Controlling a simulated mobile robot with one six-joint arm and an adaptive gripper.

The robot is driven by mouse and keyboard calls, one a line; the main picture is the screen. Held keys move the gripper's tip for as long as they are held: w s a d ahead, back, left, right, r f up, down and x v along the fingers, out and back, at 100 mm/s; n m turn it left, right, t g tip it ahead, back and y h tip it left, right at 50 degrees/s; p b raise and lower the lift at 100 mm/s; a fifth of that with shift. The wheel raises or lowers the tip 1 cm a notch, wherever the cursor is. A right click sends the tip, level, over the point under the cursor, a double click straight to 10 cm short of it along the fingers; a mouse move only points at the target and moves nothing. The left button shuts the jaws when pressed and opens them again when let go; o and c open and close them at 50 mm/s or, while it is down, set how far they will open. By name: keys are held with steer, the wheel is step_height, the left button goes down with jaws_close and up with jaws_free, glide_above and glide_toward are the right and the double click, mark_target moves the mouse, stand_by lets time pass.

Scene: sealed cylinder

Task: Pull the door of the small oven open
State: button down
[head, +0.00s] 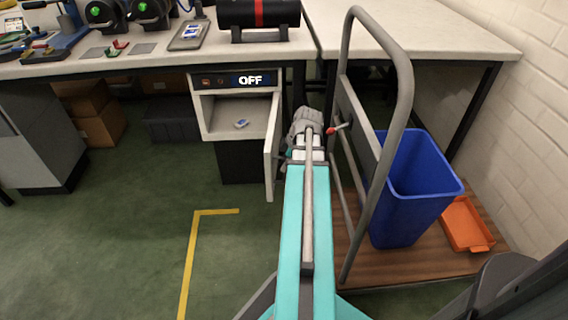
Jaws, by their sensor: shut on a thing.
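A small blue and white object (241,123) lies on the oven floor. My gripper (288,158) is at the outer, right-hand side of the door, close against it. It is shut on the door's handle; my own arm and wrist mostly hide the fingers and the handle.
A trolley with a grey tube handle (398,110) stands close right of my arm, carrying a blue bin (415,190) and an orange tray (466,224). A red-tipped lever (338,128) is beside my wrist. Green floor (130,220) is clear at left.

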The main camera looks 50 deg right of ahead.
steer(key=c, duration=0.7)
jaws_free()
steer(key=shift+w, duration=0.1)
steer(key=shift+o, duration=0.2)
